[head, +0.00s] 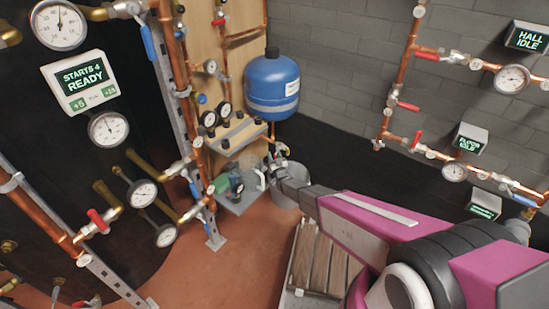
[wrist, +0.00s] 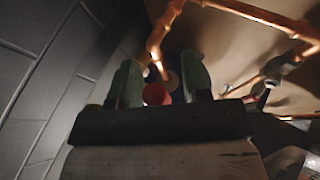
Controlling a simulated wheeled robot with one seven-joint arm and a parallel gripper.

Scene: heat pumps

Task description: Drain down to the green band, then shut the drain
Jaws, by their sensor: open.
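My gripper (head: 274,158) reaches in from the lower right, just below the blue vessel and above the grey bucket. In the wrist view my gripper (wrist: 160,72) has its two greenish fingers apart. A small red rounded part (wrist: 155,94) shows between the fingers, in front of a copper pipe. I cannot tell whether it is the drain's handle or whether a finger touches it. Two small dark-rimmed gauges (head: 223,109) sit left of the blue vessel (head: 272,85). They are too small to read, and no green band can be made out.
The grey bucket (head: 287,197) stands on the floor under my gripper. A wooden-slatted pallet (head: 318,262) lies in front. Copper pipes with red and blue levers line the left and the right wall (head: 392,104). A display (head: 81,80) reads "STARTS 4 READY". The red floor at centre left is clear.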

